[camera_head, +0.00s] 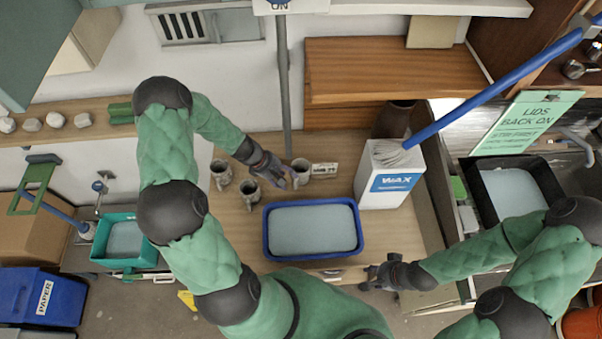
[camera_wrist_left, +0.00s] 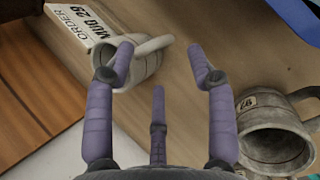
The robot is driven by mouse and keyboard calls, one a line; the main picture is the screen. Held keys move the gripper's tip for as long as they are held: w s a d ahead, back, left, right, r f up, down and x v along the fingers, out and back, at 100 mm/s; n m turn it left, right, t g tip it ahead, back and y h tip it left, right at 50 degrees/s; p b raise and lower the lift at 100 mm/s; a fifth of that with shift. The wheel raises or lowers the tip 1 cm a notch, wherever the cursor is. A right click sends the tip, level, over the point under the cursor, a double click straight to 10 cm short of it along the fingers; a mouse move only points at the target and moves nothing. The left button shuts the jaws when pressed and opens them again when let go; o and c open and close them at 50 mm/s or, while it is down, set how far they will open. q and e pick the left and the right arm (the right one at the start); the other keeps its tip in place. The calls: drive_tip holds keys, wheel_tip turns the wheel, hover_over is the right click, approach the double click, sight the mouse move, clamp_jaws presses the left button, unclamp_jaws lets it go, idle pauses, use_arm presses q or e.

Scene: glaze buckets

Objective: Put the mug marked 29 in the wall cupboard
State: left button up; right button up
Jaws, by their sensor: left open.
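My left gripper (camera_head: 285,178) is open among the mugs on the wooden worktop; its spread fingers (camera_wrist_left: 165,65) show in the left wrist view. A pale mug (camera_head: 301,172) stands beside a card; in the wrist view this mug (camera_wrist_left: 145,62) lies partly behind one fingertip, and I cannot tell if they touch. A grey mug (camera_head: 250,193), also in the wrist view (camera_wrist_left: 268,135), has a label whose digits look like 29 or an inverted number. A third mug (camera_head: 221,173) is further left. My right gripper (camera_head: 385,275) is low at right, its jaw state unclear. I cannot identify the wall cupboard surely.
The card (camera_wrist_left: 85,28) reads ORDER MUG 29. A blue tub (camera_head: 312,258) and a white WAX box (camera_head: 391,180) stand close by on the worktop. A wooden cabinet (camera_head: 385,75) and a teal panel (camera_head: 35,45) are above. A grey pole (camera_head: 283,85) rises behind the mugs.

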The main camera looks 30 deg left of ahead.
use_arm(q)
drive_tip(key=shift+s+a+f+x, duration=0.1)
drive_tip(key=shift+a+x, duration=0.05)
drive_tip(key=shift+x, duration=1.55)
drive_tip(key=shift+s+a+f+x, duration=0.1)
drive_tip(key=shift+a+x, duration=0.05)
drive_tip(key=shift+x, duration=1.55)
clamp_jaws()
